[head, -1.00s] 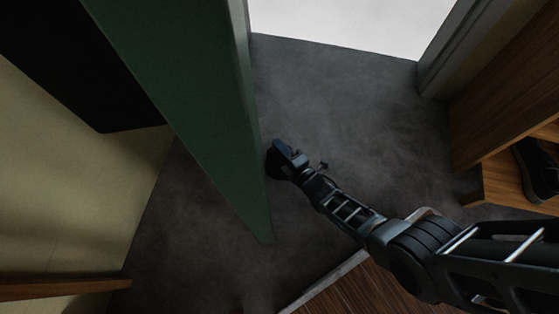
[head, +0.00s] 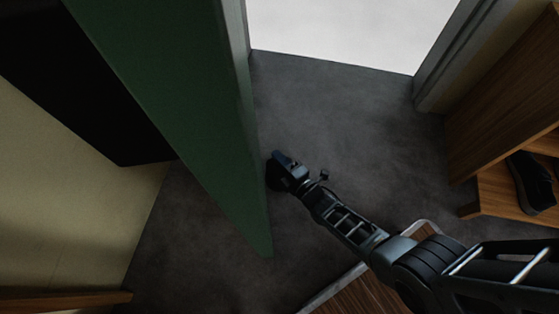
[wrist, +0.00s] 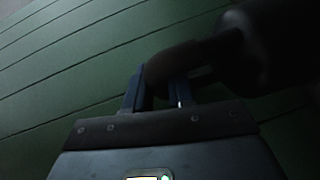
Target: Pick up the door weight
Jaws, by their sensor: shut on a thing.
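The door weight is a dark, rounded object with a thick curved handle, in the upper right of the wrist view (wrist: 275,45). My gripper's two blue fingers (wrist: 157,90) are shut on the handle. In the head view my gripper (head: 280,160) is low over the grey floor, close beside the edge of the green door (head: 190,110). The weight (head: 271,178) shows there only as a dark shape at the gripper, partly hidden by it. I cannot tell whether it touches the floor. Green door boards (wrist: 60,60) fill the wrist view's background.
The doorway at the top opens onto a bright white area (head: 350,30). A wooden shelf (head: 490,195) with a dark shoe (head: 530,185) stands at the right. Grey floor (head: 350,120) is clear between door and shelf.

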